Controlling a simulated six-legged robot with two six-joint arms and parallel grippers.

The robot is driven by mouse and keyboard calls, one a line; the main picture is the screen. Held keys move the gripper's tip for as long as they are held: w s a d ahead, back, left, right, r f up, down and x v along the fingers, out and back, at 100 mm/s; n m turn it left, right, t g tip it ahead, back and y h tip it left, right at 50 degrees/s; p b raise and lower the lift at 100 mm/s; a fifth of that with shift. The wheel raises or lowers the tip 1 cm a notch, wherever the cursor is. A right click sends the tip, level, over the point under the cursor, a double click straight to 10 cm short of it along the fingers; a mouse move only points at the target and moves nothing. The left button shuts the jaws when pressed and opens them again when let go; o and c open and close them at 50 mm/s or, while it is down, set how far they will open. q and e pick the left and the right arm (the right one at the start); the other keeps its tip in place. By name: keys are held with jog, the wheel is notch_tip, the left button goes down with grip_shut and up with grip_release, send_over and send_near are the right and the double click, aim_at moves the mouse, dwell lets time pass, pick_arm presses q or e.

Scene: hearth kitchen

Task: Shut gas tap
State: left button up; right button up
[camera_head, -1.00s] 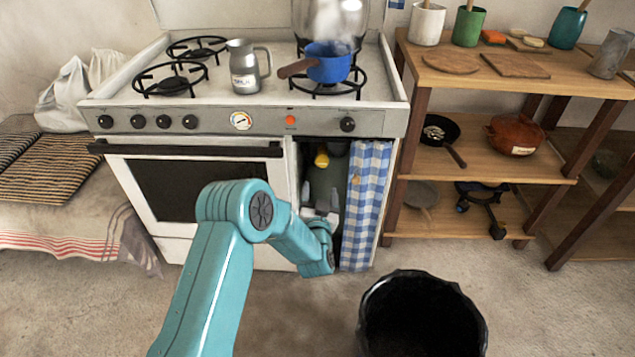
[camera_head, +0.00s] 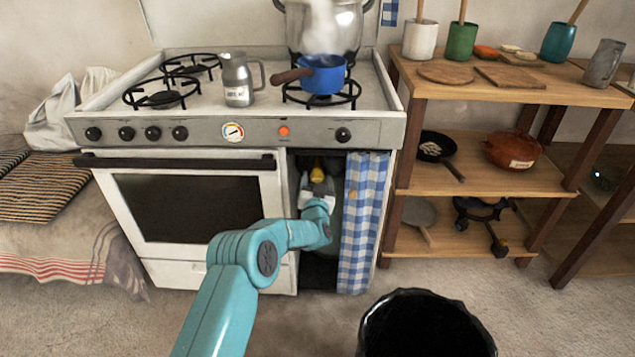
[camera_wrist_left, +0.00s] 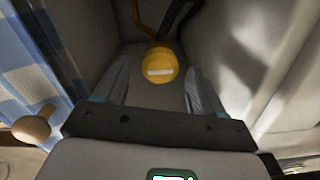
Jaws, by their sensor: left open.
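The yellow gas tap (camera_head: 317,172) is in the open compartment at the right of the stove, above a dark gas bottle that my arm largely hides. In the left wrist view the round yellow tap (camera_wrist_left: 160,65) has a pale bar across its face, and hoses rise behind it. My left gripper (camera_head: 317,182) is inside the compartment, just below the tap in the head view. In the left wrist view its two fingers (camera_wrist_left: 154,88) are open, one on each side of the tap's line, with the tap beyond or near their tips. Contact cannot be told.
A blue checked curtain (camera_head: 363,215) with a wooden knob hangs at the compartment's right side. The stove (camera_head: 215,132) carries a blue pan (camera_head: 323,77) and a metal jug (camera_head: 238,80). A black bin (camera_head: 425,325) stands in front; shelves (camera_head: 510,88) are at the right.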

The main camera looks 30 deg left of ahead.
pick_arm(q)
jog(key=shift+x, duration=1.05)
jog(key=c, duration=1.1)
jog(key=shift+o, duration=0.2)
